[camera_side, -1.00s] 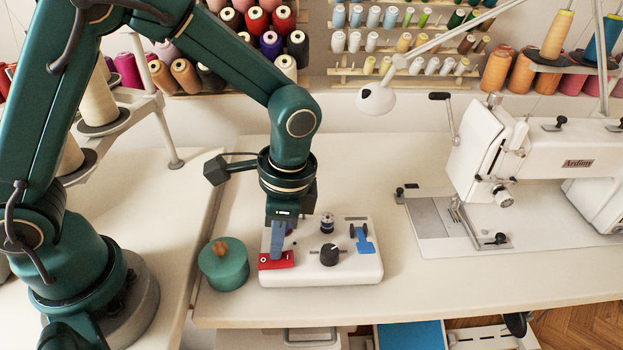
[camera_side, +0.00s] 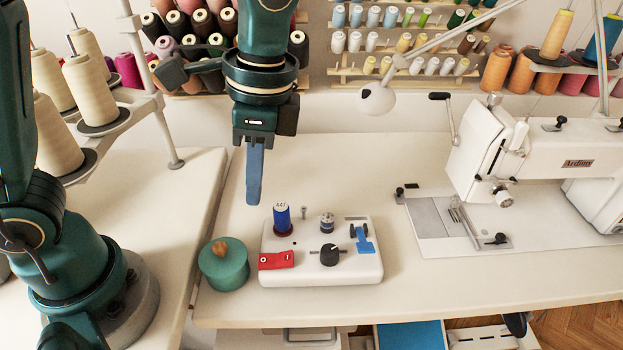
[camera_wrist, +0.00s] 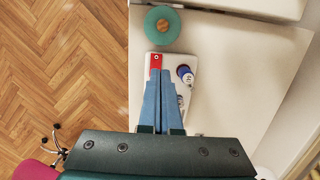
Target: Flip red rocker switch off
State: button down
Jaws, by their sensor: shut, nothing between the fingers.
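The red rocker switch (camera_side: 277,260) sits at the front left corner of the white control box (camera_side: 300,277). It also shows in the wrist view (camera_wrist: 156,61), just beyond my fingertips in the picture. My gripper (camera_side: 254,202) has blue fingers and is shut and empty. It points down, well above the table and apart from the box. In the wrist view the fingers (camera_wrist: 160,75) cover part of the box. The rocker's exact tilt is too small to tell.
The box also carries a blue spool (camera_side: 282,219), a black knob (camera_side: 330,254) and a blue lever (camera_side: 363,241). A round teal container (camera_side: 224,265) stands close to its left. A white sewing machine (camera_side: 545,150) stands at the right. The table behind the box is clear.

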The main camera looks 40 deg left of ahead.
jog(key=shift+s+a+r, duration=0.1)
jog(key=shift+r, duration=0.95)
jog(key=s+a+n+t+h, duration=0.1)
jog(key=s+a+n+t, duration=0.4)
jog(key=n, duration=0.4)
jog(key=shift+s+a+t, duration=0.3)
jog(key=shift+a+t, duration=0.25)
jog(key=shift+t, duration=0.35)
